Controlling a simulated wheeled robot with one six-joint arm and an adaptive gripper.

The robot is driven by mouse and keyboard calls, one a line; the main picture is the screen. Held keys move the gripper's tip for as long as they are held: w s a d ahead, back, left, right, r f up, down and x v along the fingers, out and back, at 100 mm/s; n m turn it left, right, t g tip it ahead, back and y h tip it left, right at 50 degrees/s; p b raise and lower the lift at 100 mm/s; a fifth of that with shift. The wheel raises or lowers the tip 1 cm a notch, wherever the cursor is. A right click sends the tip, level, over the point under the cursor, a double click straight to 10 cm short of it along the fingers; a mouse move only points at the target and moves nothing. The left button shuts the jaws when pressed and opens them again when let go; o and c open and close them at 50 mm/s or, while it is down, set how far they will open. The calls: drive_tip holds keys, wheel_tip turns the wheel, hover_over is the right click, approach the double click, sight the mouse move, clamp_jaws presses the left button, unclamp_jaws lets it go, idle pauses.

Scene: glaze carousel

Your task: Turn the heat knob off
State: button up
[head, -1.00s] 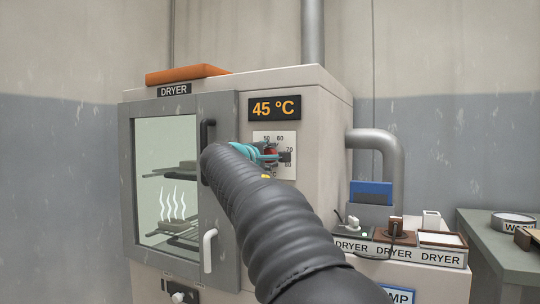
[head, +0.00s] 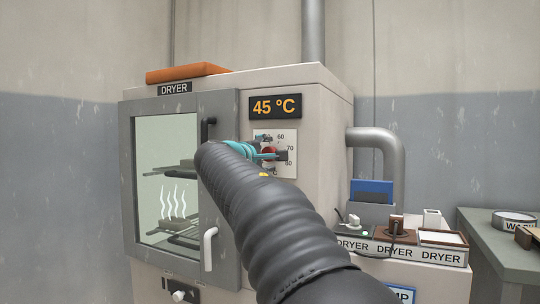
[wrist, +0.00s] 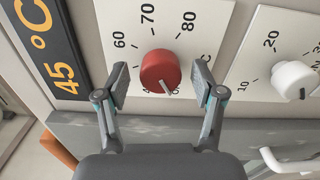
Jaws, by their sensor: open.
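The heat knob is a round red knob (wrist: 160,71) on a white dial plate (wrist: 183,22) with 60, 70 and 80 readable in the wrist view. A pale pointer mark on its face points to the lower right there; the number beside it is partly hidden. In the head view the red knob (head: 269,152) shows only in part behind my gripper. My gripper (wrist: 160,78) is open, with one finger on each side of the knob and a small gap on both sides. The orange display (head: 275,107) reads 45 °C.
A white knob (wrist: 294,80) with its own dial sits close to the heat dial. A tray of labelled items (head: 405,250) stands at the right.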

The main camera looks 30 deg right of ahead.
drive_tip(key=v, duration=1)
drive_tip(key=shift+a, duration=0.1)
